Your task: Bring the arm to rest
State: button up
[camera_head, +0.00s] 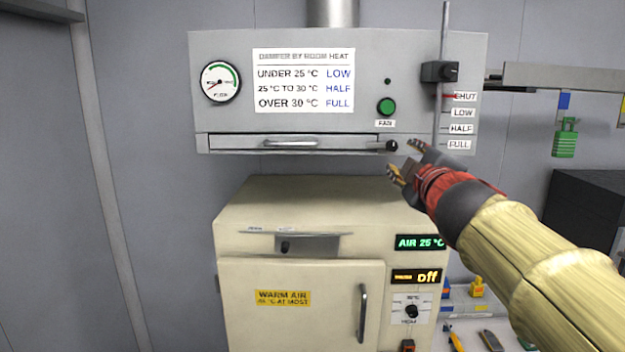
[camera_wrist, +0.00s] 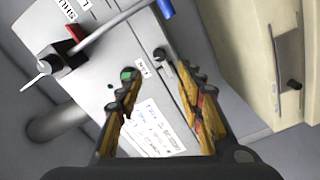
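My gripper (camera_head: 402,160) is at the end of my arm, which reaches in from the right in the head view. It is in front of the lower right part of the grey fume hood (camera_head: 225,120), near the black knob (camera_head: 391,146) at the right end of the drawer-like front strip. In the wrist view my gripper (camera_wrist: 160,100) has its two fingers apart with nothing between them. The hood front with its printed card (camera_wrist: 160,135) lies beyond the fingers. I cannot tell whether a fingertip touches the hood.
A cream warm-air cabinet (camera_head: 320,200) stands below the hood, its door closed; its displays read "AIR 25 °C" and "off". The hood's vertical damper rod (camera_head: 441,60) stands near my gripper. A green padlock (camera_head: 565,142) hangs at right. Small tools (camera_head: 490,340) lie at lower right.

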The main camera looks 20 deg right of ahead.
jog(key=s+d+f+m+g, duration=0.1)
jog(key=s+f+m+g, duration=0.2)
jog(key=f, duration=0.4)
jog(key=s+d+f+m+g+h, duration=0.1)
jog(key=s+f+m+g, duration=0.15)
jog(key=f, duration=0.45)
jog(key=s+d+f+m+g, duration=0.1)
jog(key=s+f+m+g, duration=0.15)
jog(key=f, duration=0.45)
jog(key=s+a+f+g+y+b, duration=0.2)
jog(key=s+a+f+y, duration=0.1)
jog(key=s+a+f, duration=0.6)
jog(key=s+a+f+m+g+y+b, duration=0.1)
jog(key=s+a+f+y+b, duration=0.2)
jog(key=s+a+f, duration=0.6)
notch_tip(320, 180, down, 4)
jog(key=shift+s+a+f+m+g, duration=0.2)
jog(key=shift+s+a+m+g, duration=0.1)
jog(key=shift+a+g, duration=0.1)
